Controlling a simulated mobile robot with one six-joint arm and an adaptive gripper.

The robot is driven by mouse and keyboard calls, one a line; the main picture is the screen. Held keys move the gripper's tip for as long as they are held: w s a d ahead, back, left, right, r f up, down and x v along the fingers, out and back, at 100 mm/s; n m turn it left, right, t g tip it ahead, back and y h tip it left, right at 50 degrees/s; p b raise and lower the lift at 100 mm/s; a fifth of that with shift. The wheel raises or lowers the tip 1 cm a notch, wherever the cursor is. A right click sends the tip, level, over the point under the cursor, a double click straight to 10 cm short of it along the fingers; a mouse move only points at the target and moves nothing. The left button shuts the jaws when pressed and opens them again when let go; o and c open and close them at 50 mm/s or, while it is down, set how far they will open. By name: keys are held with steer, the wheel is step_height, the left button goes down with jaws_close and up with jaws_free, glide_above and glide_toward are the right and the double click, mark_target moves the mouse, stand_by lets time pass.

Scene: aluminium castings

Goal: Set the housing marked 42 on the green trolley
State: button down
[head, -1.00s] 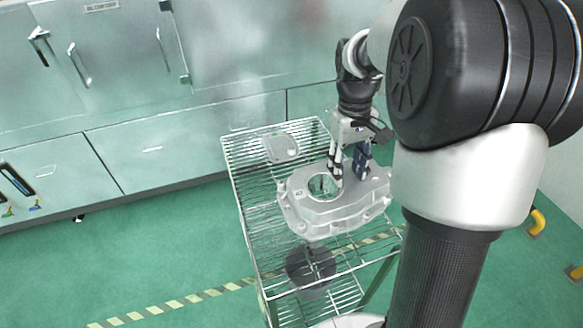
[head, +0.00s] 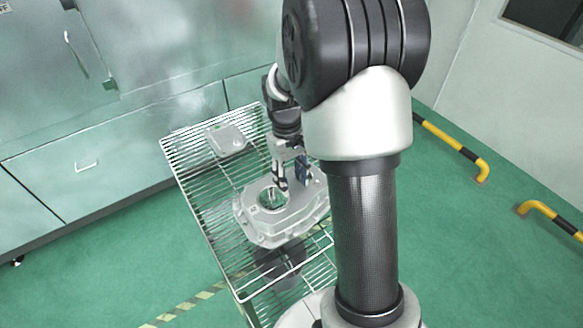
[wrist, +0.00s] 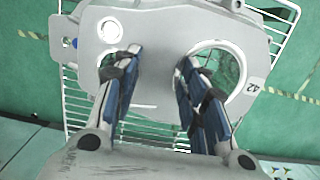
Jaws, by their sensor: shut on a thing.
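The grey cast housing (head: 283,227) has a large round opening and a smaller hole. In the wrist view the housing (wrist: 155,25) shows the mark 42 by its large opening. My gripper (head: 283,190) is shut on the housing. In the wrist view the fingers of my gripper (wrist: 156,75) close on the web between the two holes. The housing is over the front part of a wire rack; I cannot tell whether it touches the wires. No green trolley can be made out.
The wire rack (head: 188,158) carries a smaller flat casting (head: 226,141) at its back. A dark round part (head: 280,262) shows below the rack's top. Metal cabinets (head: 110,165) stand behind at left. Yellow-black rails (head: 452,147) line the right wall. Green floor is open at lower left.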

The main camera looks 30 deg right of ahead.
mark_target(291, 184)
steer(key=shift+f+b, duration=0.9)
steer(key=shift+f, duration=2.05)
steer(key=shift+r, duration=0.1)
steer(key=c, duration=1)
jaws_free()
steer(key=shift+o, duration=0.2)
